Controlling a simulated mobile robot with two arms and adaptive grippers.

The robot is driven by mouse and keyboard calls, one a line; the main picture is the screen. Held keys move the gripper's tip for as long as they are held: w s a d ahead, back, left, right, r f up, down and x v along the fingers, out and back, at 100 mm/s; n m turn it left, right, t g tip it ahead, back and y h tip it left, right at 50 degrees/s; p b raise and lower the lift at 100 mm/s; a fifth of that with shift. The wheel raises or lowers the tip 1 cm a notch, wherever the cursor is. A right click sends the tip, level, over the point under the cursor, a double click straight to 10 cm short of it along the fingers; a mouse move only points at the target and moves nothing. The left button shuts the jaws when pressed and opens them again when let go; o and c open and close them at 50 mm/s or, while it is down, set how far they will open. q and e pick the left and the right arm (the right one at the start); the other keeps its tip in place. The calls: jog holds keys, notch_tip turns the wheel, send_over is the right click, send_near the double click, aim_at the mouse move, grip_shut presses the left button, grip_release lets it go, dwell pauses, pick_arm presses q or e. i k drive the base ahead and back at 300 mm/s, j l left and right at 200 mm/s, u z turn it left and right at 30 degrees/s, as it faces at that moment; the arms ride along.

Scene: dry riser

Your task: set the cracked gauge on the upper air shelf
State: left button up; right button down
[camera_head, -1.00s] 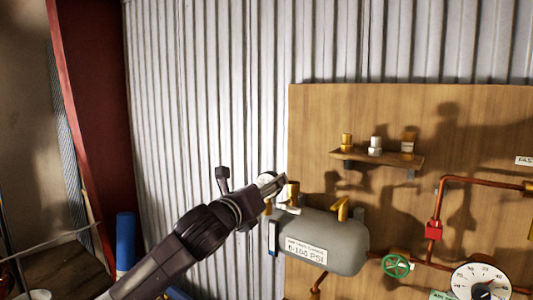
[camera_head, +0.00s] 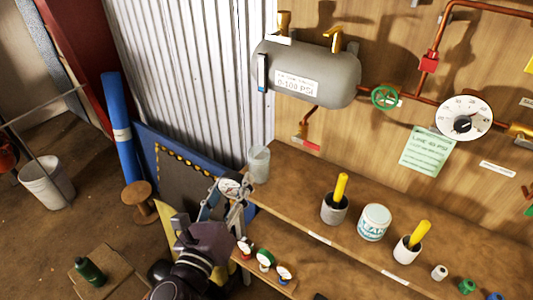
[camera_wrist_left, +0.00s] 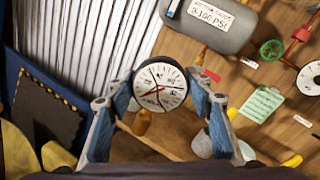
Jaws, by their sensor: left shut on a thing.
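My left gripper (camera_head: 232,192) is shut on a round gauge (camera_head: 229,187) near the left end of a wooden bench. In the left wrist view, the gauge (camera_wrist_left: 160,86) sits between the blue-padded fingers of the left gripper (camera_wrist_left: 162,98), with a white dial, dark rim and brass stem. Dark and red lines cross the dial; I cannot tell cracks from needles. The bench has an upper shelf (camera_head: 300,215) and a lower shelf (camera_head: 320,272), with white labels on their edges too small to read. My right gripper is not in view.
A glass jar (camera_head: 259,165), grey cups with yellow handles (camera_head: 336,205) and a white tub (camera_head: 374,222) stand on the upper shelf. Small gauges (camera_head: 265,259) sit on the lower shelf's left end. A grey tank (camera_head: 310,75) and red pipes hang above.

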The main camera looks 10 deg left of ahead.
aim_at(431, 235)
jog(key=l+z, duration=0.15)
jog(key=l, duration=0.7)
jog(key=i+l+z, duration=0.15)
jog(key=l, duration=0.65)
